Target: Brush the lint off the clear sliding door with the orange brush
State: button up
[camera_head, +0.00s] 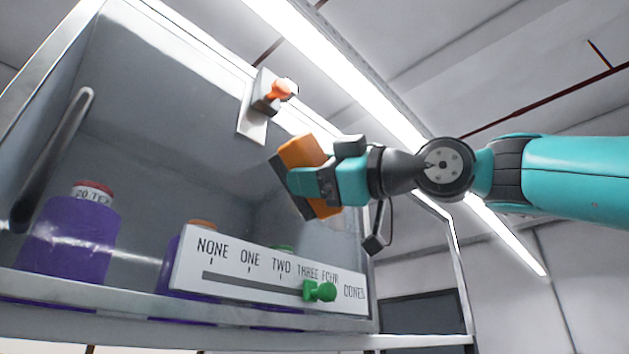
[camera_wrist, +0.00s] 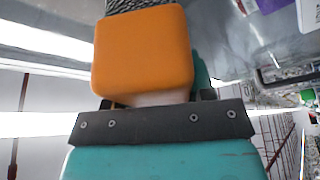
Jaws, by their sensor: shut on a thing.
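The orange brush (camera_head: 303,152) is held in my gripper (camera_head: 305,182), which is shut on it. Its dark bristle side faces left, toward the clear sliding door (camera_head: 170,130) of the cabinet. In the wrist view the orange brush (camera_wrist: 143,55) fills the upper middle, with grey bristles at the top edge, close to a shiny grey surface. I cannot tell whether the bristles touch the door. I cannot make out any lint on the door. A long dark handle (camera_head: 50,160) is at the door's left side.
Purple yarn cones (camera_head: 68,235) stand behind the door. A white scale panel (camera_head: 235,272) with a green slider knob (camera_head: 320,291) is below my gripper. An orange knob (camera_head: 279,91) on a bracket is above it. Open room lies to the right.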

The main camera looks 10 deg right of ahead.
jog(key=shift+w+a, duration=0.55)
jog(key=shift+w, duration=0.2)
dwell(0.4)
jog(key=shift+d, duration=0.1)
